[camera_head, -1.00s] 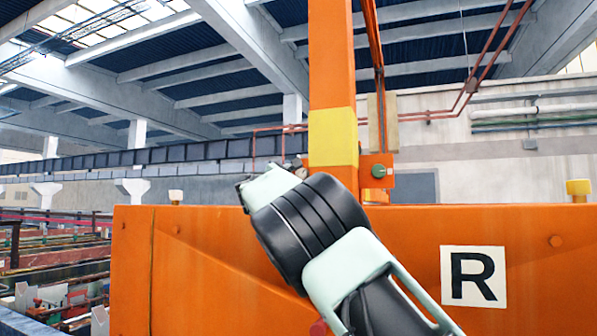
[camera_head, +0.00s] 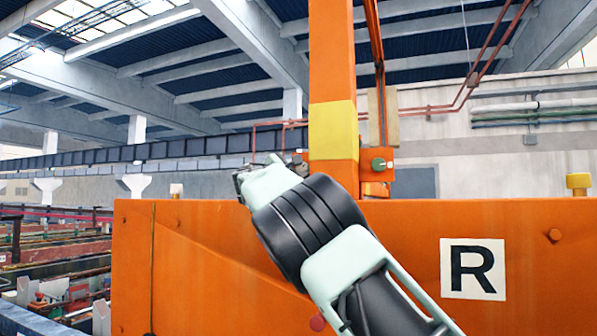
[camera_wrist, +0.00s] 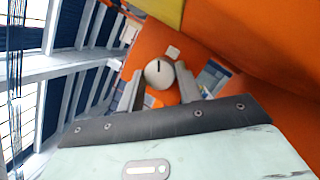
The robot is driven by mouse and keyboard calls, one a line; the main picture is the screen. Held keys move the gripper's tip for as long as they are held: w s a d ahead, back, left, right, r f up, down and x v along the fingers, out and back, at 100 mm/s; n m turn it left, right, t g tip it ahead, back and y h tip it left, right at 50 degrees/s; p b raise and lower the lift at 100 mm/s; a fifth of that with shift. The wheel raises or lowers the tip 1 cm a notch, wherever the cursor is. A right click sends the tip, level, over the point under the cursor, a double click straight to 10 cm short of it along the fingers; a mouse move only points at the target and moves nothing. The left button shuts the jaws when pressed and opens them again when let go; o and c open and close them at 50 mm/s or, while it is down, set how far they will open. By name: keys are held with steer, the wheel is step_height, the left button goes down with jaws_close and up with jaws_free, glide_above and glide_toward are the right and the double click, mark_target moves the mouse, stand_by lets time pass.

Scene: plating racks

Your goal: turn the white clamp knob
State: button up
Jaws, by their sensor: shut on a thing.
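The white clamp knob (camera_wrist: 160,69) is a round, pale knob with a dark line on its face. In the wrist view it sits between the two grey fingers of my gripper (camera_wrist: 159,79), against an orange surface. My gripper is shut on it, one finger on each side. In the head view my wrist (camera_head: 268,184) is in front of the orange beam, left of the yellow-banded post. The knob and the fingertips cannot be made out there.
The orange beam (camera_head: 400,235) with a white R plate (camera_head: 473,269) spans the front. An orange post (camera_head: 332,60) rises from it. A green knob (camera_head: 379,165) is beside the post. A white cap (camera_head: 176,190) and a yellow cap (camera_head: 578,181) stand on the beam's top.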

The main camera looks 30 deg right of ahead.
steer(key=m+g, duration=0.1)
steer(key=m, duration=0.3)
steer(key=shift+r+g, duration=0.1)
steer(key=shift+g, duration=0.3)
steer(key=shift+m+g+y+p, duration=0.4)
steer(key=shift+m+p, duration=0.25)
steer(key=shift+m, duration=0.85)
steer(key=o, duration=1)
steer(key=shift+a, duration=0.2)
steer(key=b+v, duration=0.6)
steer(key=v, duration=1.1)
